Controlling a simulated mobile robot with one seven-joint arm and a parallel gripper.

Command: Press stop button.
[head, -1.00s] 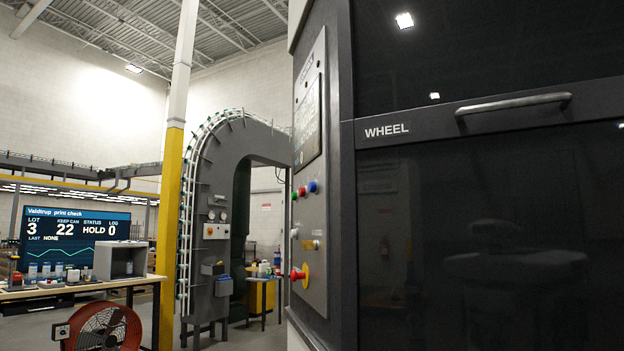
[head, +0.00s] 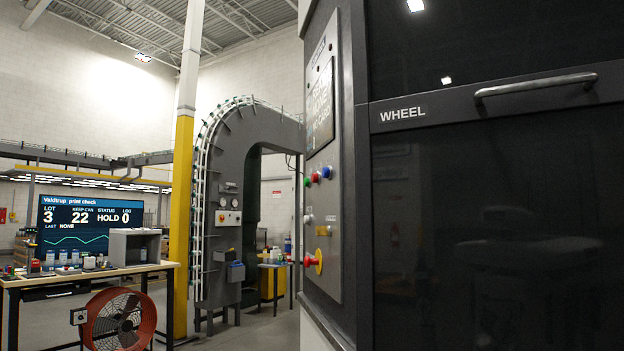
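The control panel (head: 322,190) is on the narrow left side of the dark machine, seen at a steep angle. A red mushroom-head button (head: 311,262) with a yellow collar (head: 319,262) sticks out low on it. No label reading stop is legible. My gripper is not in view, and nothing touches the buttons.
The machine's dark door (head: 490,220), marked WHEEL, with a bar handle (head: 536,86), fills the right. A yellow-and-white post (head: 182,200), a red fan (head: 119,322) and a workbench (head: 95,275) stand left. Floor (head: 255,330) is open before the grey arch (head: 212,215).

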